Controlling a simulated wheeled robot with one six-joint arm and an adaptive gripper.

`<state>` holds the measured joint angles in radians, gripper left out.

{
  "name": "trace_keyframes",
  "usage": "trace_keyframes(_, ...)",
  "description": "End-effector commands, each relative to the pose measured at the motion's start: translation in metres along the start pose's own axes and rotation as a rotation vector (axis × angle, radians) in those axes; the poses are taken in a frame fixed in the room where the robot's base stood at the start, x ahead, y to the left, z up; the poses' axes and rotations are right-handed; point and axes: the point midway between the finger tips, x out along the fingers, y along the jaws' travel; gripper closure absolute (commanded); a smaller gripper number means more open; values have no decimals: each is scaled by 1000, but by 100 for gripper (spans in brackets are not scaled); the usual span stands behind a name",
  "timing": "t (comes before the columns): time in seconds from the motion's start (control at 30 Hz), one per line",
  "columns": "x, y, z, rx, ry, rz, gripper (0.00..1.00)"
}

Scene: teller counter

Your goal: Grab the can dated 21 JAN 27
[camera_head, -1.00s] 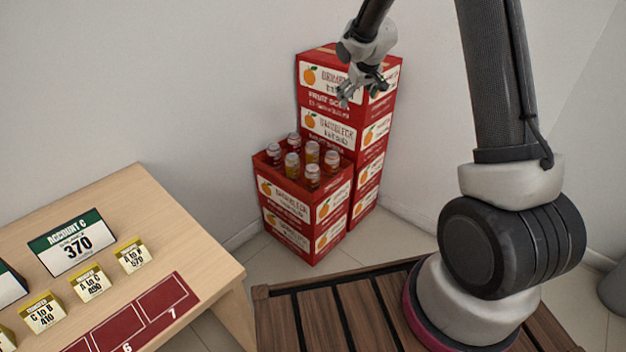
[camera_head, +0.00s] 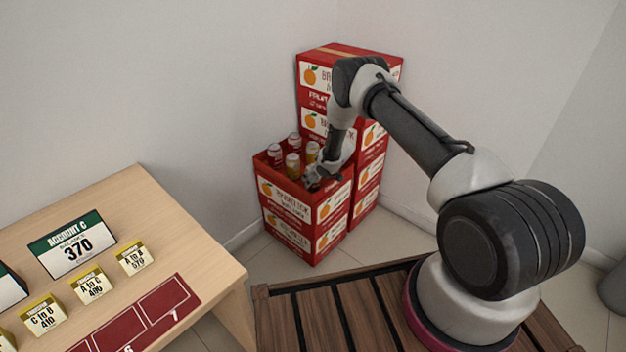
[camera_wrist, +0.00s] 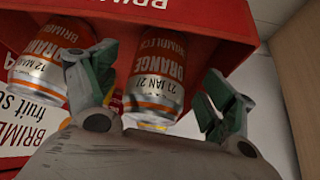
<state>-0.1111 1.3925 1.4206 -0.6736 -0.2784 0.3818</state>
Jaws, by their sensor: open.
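The can dated 21 JAN 27 (camera_wrist: 158,75) is orange and silver and shows in the middle of the wrist view, in the red crate. My gripper (camera_wrist: 155,95) is open, with one finger on each side of this can. Whether the fingers touch it I cannot tell. A second can (camera_wrist: 48,62), its date reading 12 MA and then hidden, lies left of the left finger. In the head view my gripper (camera_head: 318,178) is at the crate's front right corner, and the can between its fingers is hidden there.
Taller stacked red boxes (camera_head: 322,52) stand close behind my arm. A wooden table (camera_head: 150,200) with price cards is at the left.

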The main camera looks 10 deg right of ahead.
Motion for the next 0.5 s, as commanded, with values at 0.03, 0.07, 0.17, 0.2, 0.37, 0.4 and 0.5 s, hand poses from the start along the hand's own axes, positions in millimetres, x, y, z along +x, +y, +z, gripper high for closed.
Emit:
trace_keyframes(0.03,9,0,2,-1,-2,0,17)
trace_keyframes(0.07,14,0,1,-2,-1,0,17)
trace_keyframes(0.17,26,0,1,-1,-1,0,17)
trace_keyframes(0.2,28,0,0,0,0,0,17)
trace_keyframes(0.37,31,0,0,0,-1,0,17)
trace_keyframes(0.4,31,0,0,0,-1,0,17)
trace_keyframes(0.5,31,0,0,0,-1,1,26)
